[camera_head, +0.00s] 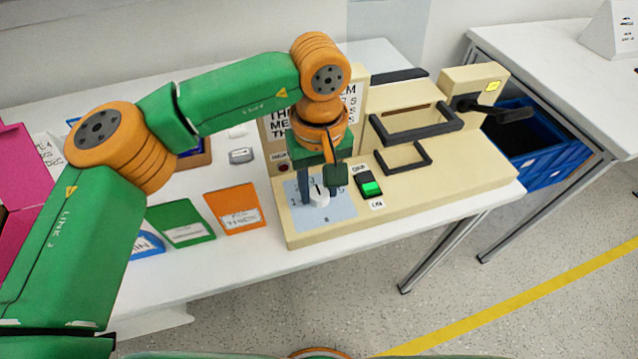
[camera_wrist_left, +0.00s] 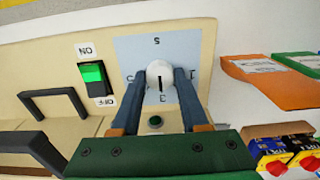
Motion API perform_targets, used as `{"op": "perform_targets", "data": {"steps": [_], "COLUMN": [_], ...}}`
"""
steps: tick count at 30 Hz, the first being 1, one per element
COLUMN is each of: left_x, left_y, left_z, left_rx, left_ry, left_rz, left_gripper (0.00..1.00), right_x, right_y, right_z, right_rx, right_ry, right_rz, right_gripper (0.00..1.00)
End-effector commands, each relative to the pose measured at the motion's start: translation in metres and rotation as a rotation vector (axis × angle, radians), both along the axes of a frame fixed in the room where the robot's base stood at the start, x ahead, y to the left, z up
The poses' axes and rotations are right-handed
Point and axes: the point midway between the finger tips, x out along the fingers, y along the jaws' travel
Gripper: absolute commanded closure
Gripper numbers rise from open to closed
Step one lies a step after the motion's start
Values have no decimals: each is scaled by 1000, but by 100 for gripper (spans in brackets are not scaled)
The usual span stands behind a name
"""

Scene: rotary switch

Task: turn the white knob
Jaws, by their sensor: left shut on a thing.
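The white knob (camera_head: 319,196) sits on a light blue dial plate (camera_head: 341,209) on the beige panel. Numbers are printed around it, and the knob has a dark pointer line. My left gripper (camera_head: 319,193) comes down on it from above, with one dark finger on either side. In the left wrist view the knob (camera_wrist_left: 159,82) lies between the two fingertips of my left gripper (camera_wrist_left: 158,88), which are shut on it. In that view the pointer line runs roughly up and down. My right gripper is not in view.
A lit green ON/OFF switch (camera_head: 370,187) is right of the dial. Black handles (camera_head: 403,158) and a lever (camera_head: 503,113) stand further right on the beige panel (camera_head: 440,185). A blue crate (camera_head: 540,150) is behind right.

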Motion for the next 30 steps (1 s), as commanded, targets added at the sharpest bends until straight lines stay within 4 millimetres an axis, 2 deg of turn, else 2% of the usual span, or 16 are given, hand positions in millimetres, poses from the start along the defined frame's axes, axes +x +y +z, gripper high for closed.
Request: {"op": "perform_targets", "data": {"steps": [11,12,15,24,26,30], "left_x": [0,0,0,0,1,1], "left_y": [0,0,0,0,0,0], "left_z": [0,0,0,2,9,40], "left_rx": [0,0,0,0,1,0], "left_ry": [0,0,0,-1,-2,-2], "left_rz": [-3,-3,-3,-2,-1,-1], "left_gripper": [100,51,26,26,26,26], "right_x": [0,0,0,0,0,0], "right_y": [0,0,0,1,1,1], "right_z": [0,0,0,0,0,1], "right_rx": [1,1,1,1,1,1], "right_ry": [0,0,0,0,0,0], "right_rz": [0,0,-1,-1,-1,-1], "right_gripper": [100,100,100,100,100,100]}}
